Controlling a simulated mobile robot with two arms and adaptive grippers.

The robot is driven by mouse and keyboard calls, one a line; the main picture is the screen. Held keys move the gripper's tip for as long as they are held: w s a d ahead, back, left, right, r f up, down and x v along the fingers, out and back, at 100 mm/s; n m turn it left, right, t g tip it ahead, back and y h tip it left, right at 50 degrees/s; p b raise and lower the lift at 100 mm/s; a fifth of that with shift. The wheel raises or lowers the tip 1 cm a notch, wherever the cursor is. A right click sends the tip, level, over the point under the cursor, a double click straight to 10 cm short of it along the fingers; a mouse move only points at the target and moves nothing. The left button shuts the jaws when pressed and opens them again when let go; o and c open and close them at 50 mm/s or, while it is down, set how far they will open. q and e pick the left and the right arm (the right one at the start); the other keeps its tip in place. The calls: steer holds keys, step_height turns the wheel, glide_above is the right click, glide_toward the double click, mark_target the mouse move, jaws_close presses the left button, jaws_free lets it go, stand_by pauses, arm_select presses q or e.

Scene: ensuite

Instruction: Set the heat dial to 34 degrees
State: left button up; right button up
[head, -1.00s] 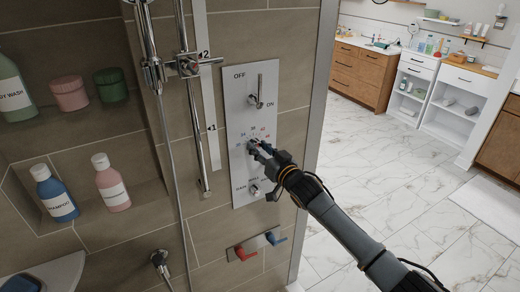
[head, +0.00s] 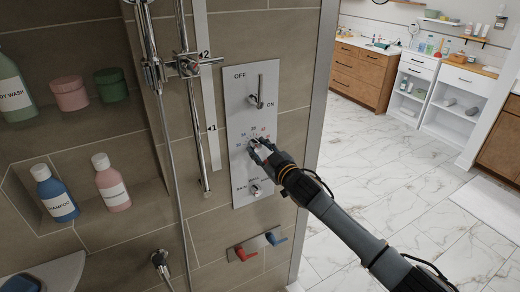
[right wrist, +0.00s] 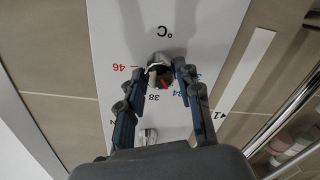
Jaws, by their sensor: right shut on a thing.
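The heat dial is a small round metal knob on the white shower panel (head: 240,180). In the right wrist view the dial (right wrist: 163,79) has a red mark, with printed numbers around it; 46, 38 and 34 can be read. That view is upside down, and the red mark points between 38 and 34, closer to 34. My right gripper (head: 259,149) is shut on the dial, with a dark finger on each side of it. In the head view the fingers hide most of the dial. My left gripper is not in view.
A lever (head: 260,91) with OFF and ON marks is above the dial, and a lower knob (head: 256,190) is below. Red (head: 245,254) and blue (head: 274,239) handles sit under the panel. A shower rail (head: 195,120) stands to the left. Open floor lies right.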

stand_by(0.4)
steer(key=o, duration=1.1)
steer(key=shift+o, duration=0.2)
steer(key=v, duration=1.2)
steer(key=shift+f, duration=0.1)
